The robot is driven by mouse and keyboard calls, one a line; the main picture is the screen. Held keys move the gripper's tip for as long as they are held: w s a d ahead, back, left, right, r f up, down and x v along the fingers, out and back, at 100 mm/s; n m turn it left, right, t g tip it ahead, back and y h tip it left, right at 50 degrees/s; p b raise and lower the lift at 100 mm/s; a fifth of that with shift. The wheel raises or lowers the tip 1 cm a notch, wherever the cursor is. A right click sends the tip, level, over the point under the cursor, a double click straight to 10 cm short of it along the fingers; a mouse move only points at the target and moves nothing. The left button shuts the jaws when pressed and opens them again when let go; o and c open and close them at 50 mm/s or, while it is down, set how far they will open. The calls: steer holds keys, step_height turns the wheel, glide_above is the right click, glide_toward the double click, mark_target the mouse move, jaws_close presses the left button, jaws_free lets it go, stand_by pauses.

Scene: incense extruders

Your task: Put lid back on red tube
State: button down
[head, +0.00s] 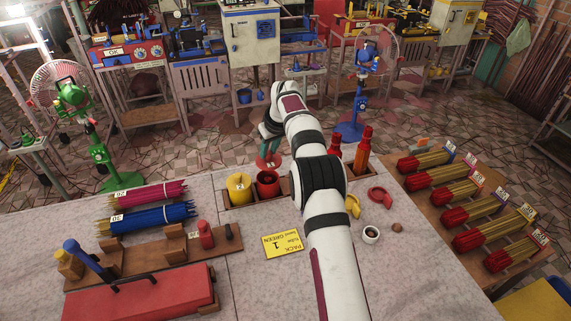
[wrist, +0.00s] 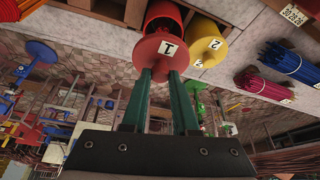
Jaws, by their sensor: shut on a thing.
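The red tube (head: 267,185) stands in the wooden rack on the table, its open top showing a dark inside. In the wrist view the red tube (wrist: 165,14) shows partly, behind the lid. The round red lid (wrist: 166,55), marked 1, is between the green fingers of my gripper (wrist: 166,78). In the head view my gripper (head: 269,133) is behind the rack, with the red lid (head: 268,161) low at its tips. The lid looks apart from the tube; the exact gap is hard to judge.
A yellow tube (head: 239,187) with its lid, marked 2, stands just left of the red tube. Tall orange-red bottles (head: 363,149) stand to the right, past my arm. A yellow card (head: 283,244) lies in front. Pink and blue stick bundles (head: 150,196) lie left.

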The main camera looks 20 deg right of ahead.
mark_target(269, 161)
steer(key=shift+w+a, duration=0.2)
steer(key=shift+w, duration=0.05)
steer(key=shift+f, duration=3.1)
steer(key=shift+f, duration=0.15)
steer(key=shift+c, duration=0.6)
jaws_free()
steer(key=shift+r, duration=3.5)
